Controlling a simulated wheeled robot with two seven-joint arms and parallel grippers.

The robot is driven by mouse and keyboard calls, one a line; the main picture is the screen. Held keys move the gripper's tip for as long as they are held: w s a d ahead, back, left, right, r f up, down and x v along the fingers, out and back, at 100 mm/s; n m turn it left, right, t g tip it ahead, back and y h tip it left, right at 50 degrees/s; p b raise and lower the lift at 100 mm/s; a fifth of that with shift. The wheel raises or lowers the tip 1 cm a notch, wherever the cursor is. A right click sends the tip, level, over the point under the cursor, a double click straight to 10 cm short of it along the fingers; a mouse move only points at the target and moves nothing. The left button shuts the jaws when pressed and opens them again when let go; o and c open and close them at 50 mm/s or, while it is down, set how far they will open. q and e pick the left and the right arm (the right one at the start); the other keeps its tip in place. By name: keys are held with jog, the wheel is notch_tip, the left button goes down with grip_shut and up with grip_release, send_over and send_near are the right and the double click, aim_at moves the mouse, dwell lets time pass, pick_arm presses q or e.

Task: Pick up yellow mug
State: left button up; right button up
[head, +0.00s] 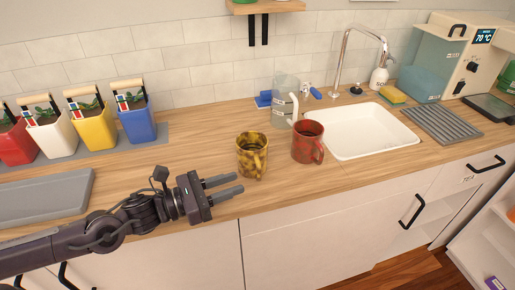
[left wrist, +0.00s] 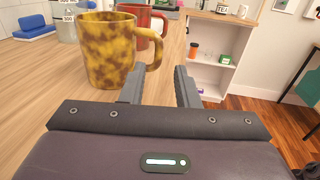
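The yellow mug (head: 249,158) with brown mottling stands upright on the wooden counter, its handle toward the front right. In the left wrist view the yellow mug (left wrist: 108,50) is large at the upper left, with its handle pointing right. A red mug (head: 304,147) stands just right of it and shows partly behind it in the left wrist view (left wrist: 143,20). My left gripper (head: 232,185) is open and empty, near the counter's front edge. Its fingers lie just in front and to the left of the yellow mug, apart from it. My right gripper is not in view.
A white sink (head: 367,145) with a faucet lies right of the mugs. A clear pitcher (head: 285,101) and a blue sponge (head: 264,99) stand behind them. Several coloured planters (head: 137,122) line the left back.

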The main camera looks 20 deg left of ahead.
aim_at(259, 180)
pick_arm(q)
jog(key=shift+w+d, duration=0.1)
jog(key=shift+w, duration=0.3)
jog(key=shift+w+d+r+b, duration=0.1)
jog(key=shift+w+d+b, duration=0.25)
jog(key=shift+d, duration=0.4)
jog(key=shift+w+d, duration=0.2)
jog(key=shift+w, duration=0.1)
jog(key=p+x, duration=0.1)
jog(key=x, duration=0.3)
jog(key=shift+w+r, duration=0.15)
jog(key=shift+w+d, duration=0.2)
jog(key=shift+d, duration=0.1)
jog(key=shift+c, duration=0.2)
grip_shut()
